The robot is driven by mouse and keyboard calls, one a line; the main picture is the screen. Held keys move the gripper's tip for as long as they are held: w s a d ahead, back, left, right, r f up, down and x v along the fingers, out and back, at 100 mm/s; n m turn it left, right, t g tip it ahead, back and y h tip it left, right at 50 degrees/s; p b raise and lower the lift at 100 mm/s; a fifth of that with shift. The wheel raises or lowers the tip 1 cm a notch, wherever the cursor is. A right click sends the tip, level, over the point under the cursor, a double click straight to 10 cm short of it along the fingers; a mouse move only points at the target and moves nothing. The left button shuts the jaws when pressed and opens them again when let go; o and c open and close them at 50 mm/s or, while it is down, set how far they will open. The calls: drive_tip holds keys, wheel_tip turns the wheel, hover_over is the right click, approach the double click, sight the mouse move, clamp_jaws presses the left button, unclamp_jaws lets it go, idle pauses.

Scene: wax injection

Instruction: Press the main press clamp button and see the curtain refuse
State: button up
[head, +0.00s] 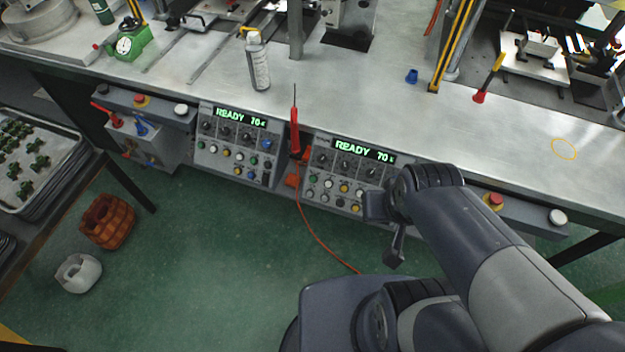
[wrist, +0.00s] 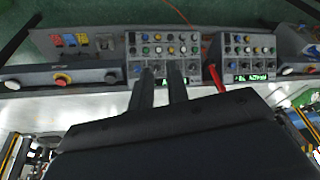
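Two control panels sit on the bench front, each with knobs, coloured buttons and a green READY 70 display: the left panel (head: 237,145) and the right panel (head: 347,172). The right panel also shows in the wrist view (wrist: 158,47), which is upside down. I cannot read which button is the main press clamp. My gripper (head: 385,228) is at the right panel's right edge; in the wrist view its two dark fingers (wrist: 163,72) stand apart, empty, over that panel's display and knobs. Contact is not visible. A yellow-and-black post (head: 453,45) stands on the bench.
A red soldering-iron-like tool (head: 295,132) stands between the panels, its cord hanging to the floor. A red stop button (head: 493,201) and white button (head: 557,217) are right of my arm. A spray bottle (head: 257,62) stands on the bench; a tray (head: 42,160) is at left.

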clamp_jaws()
idle(1.1)
